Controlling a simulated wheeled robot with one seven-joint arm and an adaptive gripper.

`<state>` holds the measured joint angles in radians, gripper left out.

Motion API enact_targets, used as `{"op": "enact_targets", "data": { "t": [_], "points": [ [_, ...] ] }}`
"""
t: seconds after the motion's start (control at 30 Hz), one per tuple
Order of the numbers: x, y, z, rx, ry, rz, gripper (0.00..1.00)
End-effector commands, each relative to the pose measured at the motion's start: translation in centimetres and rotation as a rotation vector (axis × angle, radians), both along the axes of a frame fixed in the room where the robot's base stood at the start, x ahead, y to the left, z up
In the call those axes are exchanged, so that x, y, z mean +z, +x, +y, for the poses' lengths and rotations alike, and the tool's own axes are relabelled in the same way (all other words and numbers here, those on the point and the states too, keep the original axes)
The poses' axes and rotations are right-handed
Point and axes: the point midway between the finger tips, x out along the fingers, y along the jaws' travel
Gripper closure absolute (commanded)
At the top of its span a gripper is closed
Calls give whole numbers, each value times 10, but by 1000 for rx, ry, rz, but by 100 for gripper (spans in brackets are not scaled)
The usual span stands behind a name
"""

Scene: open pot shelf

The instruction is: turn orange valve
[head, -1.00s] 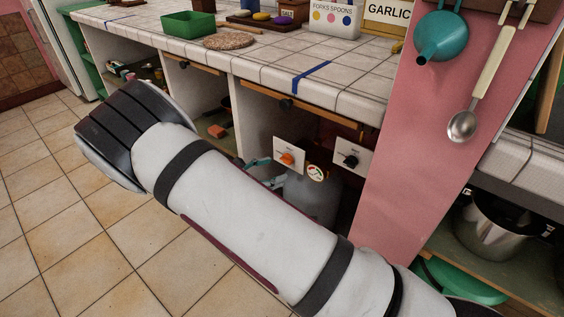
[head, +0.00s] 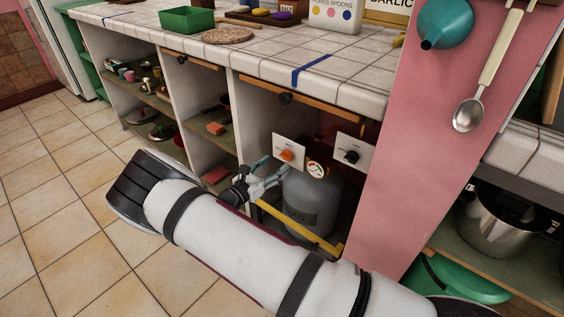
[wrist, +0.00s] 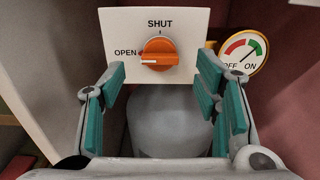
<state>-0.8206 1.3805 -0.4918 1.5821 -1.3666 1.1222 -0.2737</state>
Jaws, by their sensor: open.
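The orange valve (head: 287,155) is a round knob on a white plate (head: 277,147) inside the open cabinet bay. In the wrist view the orange valve (wrist: 159,54) has its white mark pointing left to OPEN; SHUT is printed above. My gripper (head: 272,170) is open and empty, just in front of the plate. In the wrist view my gripper (wrist: 163,73) has teal-padded fingers on either side, slightly below the knob and apart from it.
A grey gas cylinder (head: 310,200) stands below the plate. A black knob (head: 352,157) on another white plate is to the right. A yellow bar (head: 300,228) crosses the bay's front low down. A pink wall (head: 400,170) bounds the right side; shelves with goods are left.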

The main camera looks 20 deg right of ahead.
Motion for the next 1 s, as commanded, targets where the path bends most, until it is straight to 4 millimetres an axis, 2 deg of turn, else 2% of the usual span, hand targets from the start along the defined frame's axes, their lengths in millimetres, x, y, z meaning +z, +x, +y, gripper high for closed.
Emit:
{"op": "enact_targets", "data": {
  "t": [0.1,0.3,0.67,0.7,0.73,0.9,1.0],
  "points": [
    [-1,12,-17,-2,1,-1,43],
    [0,25,-34,-1,1,-1,43],
    [0,28,-38,0,1,0,43],
    [0,28,-38,0,1,0,45],
    [0,28,-38,0,1,-1,52],
    [0,28,-38,0,1,-1,91],
    [0,28,-38,0,1,-1,92]
  ]
}}
